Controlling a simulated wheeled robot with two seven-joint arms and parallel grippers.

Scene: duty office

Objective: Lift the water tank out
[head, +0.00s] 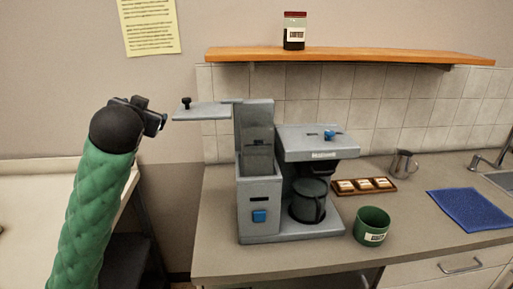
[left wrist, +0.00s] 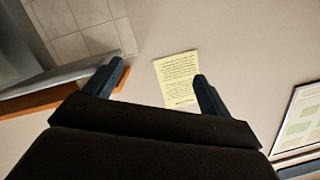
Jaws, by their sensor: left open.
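A grey coffee maker stands on the counter in the head view, and its body (head: 261,210) faces me with a blue button. The dark translucent water tank (head: 258,147) sits in the left part of the machine, with its lower part hidden by the housing. A flat grey lid (head: 202,111) with a black knob sticks out to the left at the top of the column. My left gripper (head: 163,121) is left of the lid, apart from it. In the left wrist view the left gripper (left wrist: 158,85) is open with nothing between its fingers. My right gripper is not in view.
A black carafe (head: 308,201) sits in the machine. To the right are a green canister (head: 371,226), a wooden tray (head: 364,186), a metal cup (head: 403,164) and a blue cloth (head: 470,209). A shelf (head: 370,55) with a coffee jar (head: 294,31) hangs above.

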